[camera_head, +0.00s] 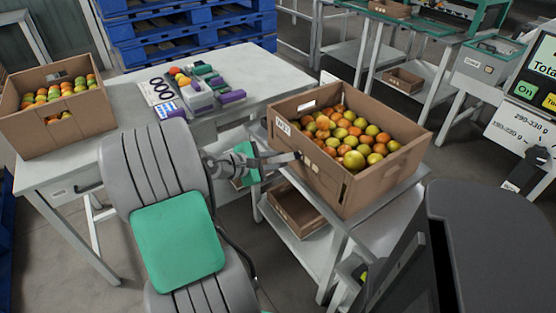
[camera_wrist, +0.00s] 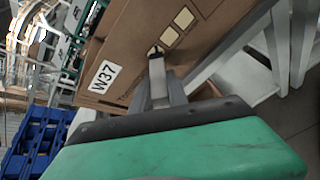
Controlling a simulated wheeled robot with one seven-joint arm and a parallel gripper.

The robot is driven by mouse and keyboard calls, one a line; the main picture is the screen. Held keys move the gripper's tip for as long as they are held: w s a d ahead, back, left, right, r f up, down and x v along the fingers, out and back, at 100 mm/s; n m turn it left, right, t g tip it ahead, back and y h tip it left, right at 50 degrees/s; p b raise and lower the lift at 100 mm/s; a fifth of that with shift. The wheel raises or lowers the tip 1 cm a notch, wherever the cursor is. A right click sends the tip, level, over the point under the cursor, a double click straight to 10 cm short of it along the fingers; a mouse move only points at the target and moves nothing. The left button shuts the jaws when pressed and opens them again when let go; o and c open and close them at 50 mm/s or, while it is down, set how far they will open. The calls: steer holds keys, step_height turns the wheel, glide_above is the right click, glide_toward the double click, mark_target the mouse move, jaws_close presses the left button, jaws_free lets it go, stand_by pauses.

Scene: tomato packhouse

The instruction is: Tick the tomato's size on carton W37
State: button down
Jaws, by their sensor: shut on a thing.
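Carton W37 (camera_head: 312,171) is a brown cardboard box full of red, orange and yellow-green tomatoes on a grey stand. Its white W37 label (camera_wrist: 104,76) and a row of pale square boxes (camera_wrist: 184,18) show on its wall in the wrist view. My gripper (camera_head: 270,162) is shut on a slim dark marker (camera_head: 287,157), pointed at this wall. In the wrist view my gripper (camera_wrist: 162,92) hides most of the marker; its dark tip (camera_wrist: 155,51) is at the square nearest my fingers. I cannot tell whether it touches or whether a mark is there.
A white table (camera_head: 115,110) at left carries another tomato carton (camera_head: 40,135), a sheet with dark rings (camera_head: 160,90), small purple-and-grey items (camera_head: 200,97) and a loose tomato (camera_head: 183,81). An empty carton (camera_head: 298,212) is on the stand's lower shelf. A screen (camera_head: 540,75) stands right.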

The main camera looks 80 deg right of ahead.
steer(key=shift+w+a+p, duration=1)
steer(key=shift+w+a, duration=0.95)
steer(key=shift+a, duration=0.3)
